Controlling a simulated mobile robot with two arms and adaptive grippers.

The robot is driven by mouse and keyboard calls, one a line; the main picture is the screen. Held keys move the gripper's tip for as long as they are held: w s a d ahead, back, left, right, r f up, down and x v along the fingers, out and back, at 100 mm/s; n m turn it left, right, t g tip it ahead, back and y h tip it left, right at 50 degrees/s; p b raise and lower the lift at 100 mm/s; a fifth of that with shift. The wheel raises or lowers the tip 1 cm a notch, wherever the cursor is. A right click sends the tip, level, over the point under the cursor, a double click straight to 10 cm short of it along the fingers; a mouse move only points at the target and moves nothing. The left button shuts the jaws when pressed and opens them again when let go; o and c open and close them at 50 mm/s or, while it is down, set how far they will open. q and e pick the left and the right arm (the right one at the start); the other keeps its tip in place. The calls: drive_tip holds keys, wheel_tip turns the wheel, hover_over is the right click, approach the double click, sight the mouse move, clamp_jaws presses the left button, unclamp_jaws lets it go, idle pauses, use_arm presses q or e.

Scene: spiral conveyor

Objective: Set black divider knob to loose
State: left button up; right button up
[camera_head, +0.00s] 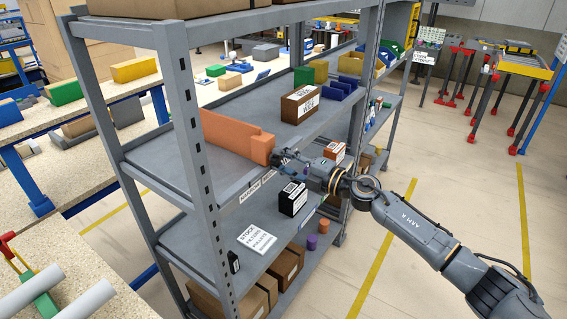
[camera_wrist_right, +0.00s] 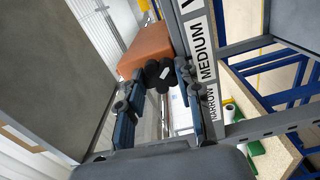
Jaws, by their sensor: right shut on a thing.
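The orange divider (camera_head: 232,135) stands on the shelf unit's middle shelf, its thick end at the front edge. In the right wrist view the divider (camera_wrist_right: 147,50) has a black lobed knob (camera_wrist_right: 160,76) at its front end. My right gripper (camera_head: 281,157) reaches in from the right at that end. In the wrist view its fingers (camera_wrist_right: 160,83) sit on either side of the knob, shut on it. The knob is largely hidden in the head view. I cannot read its loose or tight setting. My left gripper is not in view.
The shelf edge carries width labels reading NARROW (camera_wrist_right: 212,102) and MEDIUM (camera_wrist_right: 204,50). A brown box (camera_head: 299,104) stands right of the divider. A black box (camera_head: 293,199) and a white sign (camera_head: 257,239) are on the shelf below. A grey upright (camera_head: 190,130) stands left of the divider.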

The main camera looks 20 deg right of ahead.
drive_tip(key=n+b, duration=0.1)
drive_tip(key=n, duration=0.2)
drive_tip(key=shift+f+n, duration=0.15)
drive_tip(key=shift+n, duration=0.25)
drive_tip(key=n+b, duration=0.1)
drive_tip(key=n, duration=0.3)
drive_tip(key=shift+n+b, duration=0.3)
drive_tip(key=shift+b, duration=0.1)
drive_tip(key=n+b, duration=0.1)
drive_tip(key=n, duration=0.2)
drive_tip(key=shift+n+b, duration=0.3)
drive_tip(key=shift+b, duration=0.05)
drive_tip(key=n+b, duration=0.2)
drive_tip(key=n, duration=0.1)
drive_tip(key=shift+n, duration=0.3)
drive_tip(key=n+b, duration=0.3)
drive_tip(key=n, duration=0.2)
drive_tip(key=shift+f+b, duration=0.1)
drive_tip(key=shift+b, duration=0.3)
drive_tip(key=n+b, duration=0.4)
drive_tip(key=shift+a+n, duration=0.1)
drive_tip(key=shift+n, duration=0.2)
drive_tip(key=shift+r+n+b, duration=0.2)
drive_tip(key=shift+n+b, duration=1.2)
drive_tip(key=shift+b, duration=0.3)
